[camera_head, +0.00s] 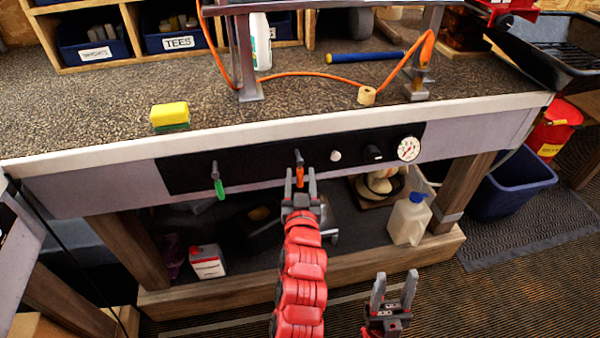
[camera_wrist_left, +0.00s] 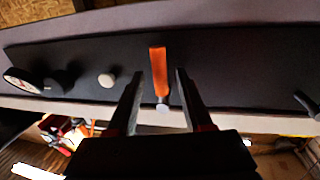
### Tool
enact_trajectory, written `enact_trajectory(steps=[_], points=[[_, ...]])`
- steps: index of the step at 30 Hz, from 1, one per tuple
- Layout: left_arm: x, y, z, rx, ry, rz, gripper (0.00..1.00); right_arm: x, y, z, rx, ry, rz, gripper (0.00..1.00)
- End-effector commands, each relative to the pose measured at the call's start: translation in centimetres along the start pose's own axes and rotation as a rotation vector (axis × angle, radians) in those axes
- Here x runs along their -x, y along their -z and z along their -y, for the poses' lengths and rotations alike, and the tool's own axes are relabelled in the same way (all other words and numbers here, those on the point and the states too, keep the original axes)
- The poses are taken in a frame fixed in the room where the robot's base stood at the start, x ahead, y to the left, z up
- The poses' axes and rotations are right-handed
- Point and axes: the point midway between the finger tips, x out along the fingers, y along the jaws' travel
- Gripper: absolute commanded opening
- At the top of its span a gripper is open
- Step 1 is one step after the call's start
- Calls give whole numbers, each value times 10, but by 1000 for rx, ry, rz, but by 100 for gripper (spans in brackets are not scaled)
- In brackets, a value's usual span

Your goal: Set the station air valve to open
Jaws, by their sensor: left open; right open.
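A valve with an orange lever (camera_head: 299,157) sits on the black panel at the front of the bench. Its lever hangs down from its pivot in the head view. In the left wrist view the orange lever (camera_wrist_left: 159,72) shows between the two fingertips, with clear gaps on both sides. My left gripper (camera_head: 300,178) is open just below and in front of it. A second valve with a green lever (camera_head: 219,188) is on the panel further left, its lever also hanging down. My right gripper (camera_head: 394,288) is open and empty, low at the front right.
The black panel (camera_head: 250,158) also carries a white button (camera_head: 336,156), a black knob (camera_head: 373,152) and a round gauge (camera_head: 408,149). A yellow sponge (camera_head: 170,115) lies on the bench top. A jug (camera_head: 409,219) stands on the shelf below, right of my left arm.

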Motion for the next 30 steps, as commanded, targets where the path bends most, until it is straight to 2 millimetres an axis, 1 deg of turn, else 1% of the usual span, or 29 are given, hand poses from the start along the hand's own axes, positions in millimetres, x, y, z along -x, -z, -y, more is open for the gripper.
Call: enact_trajectory(steps=[1,4,13,17,18,20,21,22,30], points=[[-5,0,1,0,2,0,51,0,0,0,0,0,0,50],[-11,0,1,1,2,0,51,0,0,0,0,0,0,50],[-13,0,1,1,1,1,51,0,0,0,0,0,0,50],[-13,0,1,1,1,1,27,0,0,0,0,0,0,50],[-13,0,0,1,1,1,20,0,0,0,0,0,0,50],[-13,0,0,1,1,1,9,0,0,0,0,0,0,50],[-13,0,0,1,1,1,2,0,0,0,0,0,0,50],[-13,0,0,1,1,1,0,0,0,0,0,0,0,50],[-13,0,0,1,1,1,0,0,0,0,0,0,0,50]])
